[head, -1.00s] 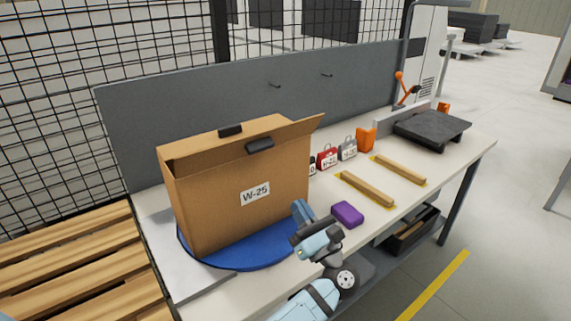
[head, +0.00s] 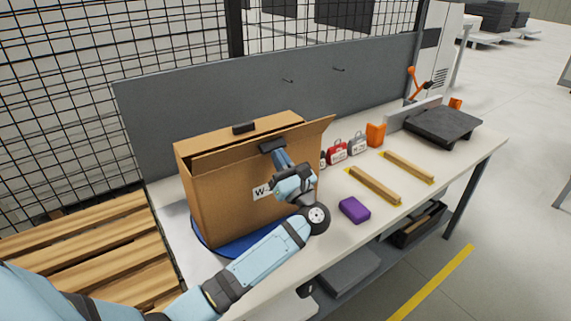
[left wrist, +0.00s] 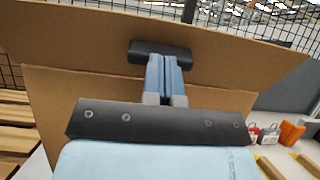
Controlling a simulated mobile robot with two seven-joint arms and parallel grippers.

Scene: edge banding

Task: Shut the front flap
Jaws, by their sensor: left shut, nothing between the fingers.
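The cardboard box (head: 225,200) labelled W-25 stands upright on a blue round plate (head: 203,239); my left arm partly covers its label. Its front flap (head: 218,161) stands up and leans outward, leaving a gap along the top. A black grip (head: 271,146) is on the flap; the flap (left wrist: 70,40) and grip (left wrist: 160,49) also show in the left wrist view. My left gripper (head: 281,158) is shut and empty in front of the box. Its fingertips are at the grip's lower edge; whether they touch it I cannot tell. My right gripper is out of view.
The back top flap (head: 280,121) carries another black grip (head: 243,128). A purple block (head: 354,210) and wooden strips (head: 374,184) lie right of the box on the table. A grey panel (head: 190,105) stands behind.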

